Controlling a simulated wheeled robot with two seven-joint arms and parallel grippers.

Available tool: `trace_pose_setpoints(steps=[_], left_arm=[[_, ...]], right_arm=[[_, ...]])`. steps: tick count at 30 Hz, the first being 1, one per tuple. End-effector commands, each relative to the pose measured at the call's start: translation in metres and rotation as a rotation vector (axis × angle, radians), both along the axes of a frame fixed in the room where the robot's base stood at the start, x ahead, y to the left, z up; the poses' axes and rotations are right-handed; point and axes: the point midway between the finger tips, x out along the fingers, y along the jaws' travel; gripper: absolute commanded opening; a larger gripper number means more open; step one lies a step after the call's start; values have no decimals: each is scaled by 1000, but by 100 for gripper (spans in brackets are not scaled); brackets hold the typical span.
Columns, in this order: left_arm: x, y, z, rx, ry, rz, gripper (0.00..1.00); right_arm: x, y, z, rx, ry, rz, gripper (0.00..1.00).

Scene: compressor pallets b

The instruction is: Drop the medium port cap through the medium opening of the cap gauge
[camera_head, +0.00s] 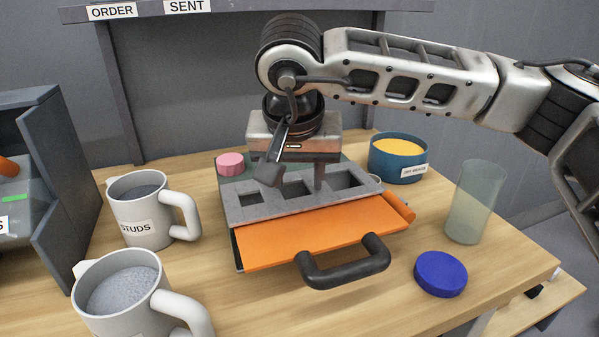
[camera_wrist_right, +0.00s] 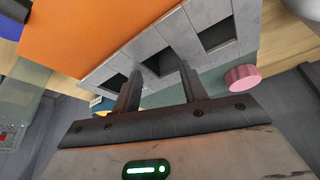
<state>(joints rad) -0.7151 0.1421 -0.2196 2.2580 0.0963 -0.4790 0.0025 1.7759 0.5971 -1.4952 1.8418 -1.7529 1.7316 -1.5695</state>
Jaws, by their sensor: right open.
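The cap gauge (camera_head: 232,208) is a grey plate with three square openings in a row; it also shows in the wrist view (camera_wrist_right: 185,38). My right gripper (camera_head: 296,180) points down just above it, its fingers apart over the middle opening (camera_wrist_right: 158,62). No cap shows between its fingertips in the wrist view (camera_wrist_right: 160,78). A pink round cap (camera_head: 231,163) lies behind the gauge's left end, and also shows in the wrist view (camera_wrist_right: 241,78). A blue round cap (camera_head: 441,273) lies at the front right. I cannot tell which cap is the medium one. The openings look dark inside. My left gripper is not in view.
An orange panel with a black handle (camera_head: 345,266) lies in front of the gauge. Two grey mugs (camera_head: 128,222) stand left. A blue tub (camera_head: 385,172) with yellow contents and a translucent cup (camera_head: 470,205) stand right. The bench (camera_head: 270,310) is clear at the front.

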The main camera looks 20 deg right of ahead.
Motion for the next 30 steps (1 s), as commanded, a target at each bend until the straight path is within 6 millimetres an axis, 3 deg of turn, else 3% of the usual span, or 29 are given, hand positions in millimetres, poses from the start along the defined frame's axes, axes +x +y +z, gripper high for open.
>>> trace_pose_setpoints(steps=[8, 21, 30], left_arm=[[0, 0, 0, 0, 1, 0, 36], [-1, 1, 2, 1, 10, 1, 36], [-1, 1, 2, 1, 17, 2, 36]], right_arm=[[-5, 8, 16, 18, -12, 15, 56], [-42, 16, 109, 8, -7, 3, 56], [-57, 20, 145, 4, -3, 0, 56]])
